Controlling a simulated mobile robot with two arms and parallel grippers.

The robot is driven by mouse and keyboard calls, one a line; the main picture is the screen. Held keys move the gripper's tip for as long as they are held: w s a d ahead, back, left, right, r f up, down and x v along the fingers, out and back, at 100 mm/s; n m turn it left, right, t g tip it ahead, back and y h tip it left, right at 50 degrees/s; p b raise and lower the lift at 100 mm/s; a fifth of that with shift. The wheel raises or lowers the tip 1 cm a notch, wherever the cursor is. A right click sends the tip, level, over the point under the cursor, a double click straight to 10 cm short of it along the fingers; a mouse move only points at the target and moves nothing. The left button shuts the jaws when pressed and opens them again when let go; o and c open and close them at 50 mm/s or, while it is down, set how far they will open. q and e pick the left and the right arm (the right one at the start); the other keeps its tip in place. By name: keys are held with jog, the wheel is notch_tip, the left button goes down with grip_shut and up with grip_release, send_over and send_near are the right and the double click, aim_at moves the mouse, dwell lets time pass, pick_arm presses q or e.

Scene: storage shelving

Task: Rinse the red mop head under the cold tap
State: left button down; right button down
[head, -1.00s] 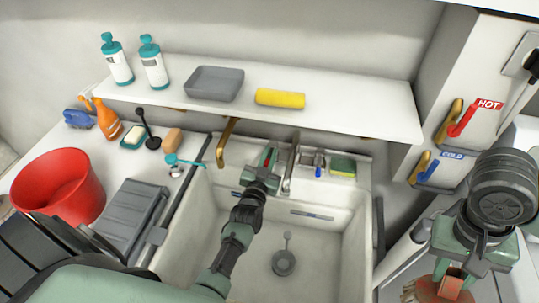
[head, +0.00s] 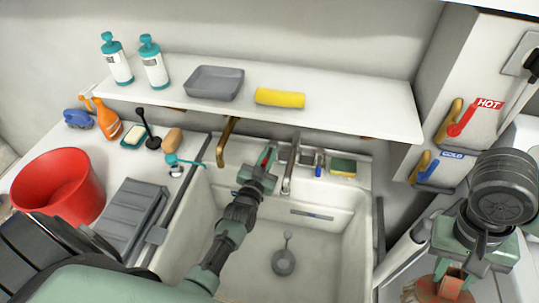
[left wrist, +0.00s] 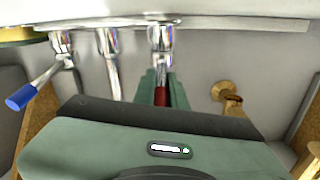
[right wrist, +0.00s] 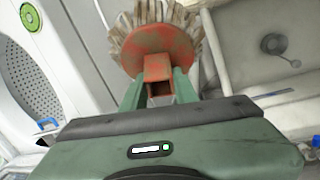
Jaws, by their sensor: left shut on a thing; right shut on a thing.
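The red mop head (right wrist: 150,50), a red disc with a pale fringe and square socket, is held by my right gripper (right wrist: 158,92), shut on its socket. The mop head also shows low right in the head view (head: 440,288), to the right of the sink (head: 345,245). My left gripper (head: 263,165) is shut on the red tap handle (left wrist: 161,96) at the sink's back. The blue-handled tap (head: 318,170), the cold one by colour, is right of the spout (head: 290,172); its blue lever shows in the left wrist view (left wrist: 20,97). No water is visible at the spout.
A shelf (head: 345,105) with a grey tray (head: 214,83) and yellow roll (head: 280,97) overhangs the taps. A red bucket (head: 60,185) stands left. HOT (head: 462,118) and COLD (head: 428,170) wall levers are at right. The basin is empty around its drain (head: 284,262).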

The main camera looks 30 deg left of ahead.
pick_arm(q)
jog(key=shift+a+r+m+h+b, duration=0.1)
jog(key=shift+a+m+h+b, duration=0.2)
jog(key=shift+m+h, duration=0.45)
jog(key=shift+a+m+h+b, duration=0.25)
jog(key=shift+m+h, duration=0.2)
jog(key=shift+h, duration=0.5)
pick_arm(e)
jog(key=shift+f, duration=0.5)
pick_arm(q)
jog(key=c, duration=1.5)
grip_release()
jog(key=shift+o, duration=0.2)
jog(key=shift+s, duration=0.1)
jog(key=shift+s, duration=0.1)
jog(key=shift+s, duration=0.35)
pick_arm(e)
jog(key=shift+f, duration=0.3)
pick_arm(q)
jog(key=s, duration=1.1)
jog(key=shift+a+b, duration=0.3)
jog(key=shift+a, duration=0.05)
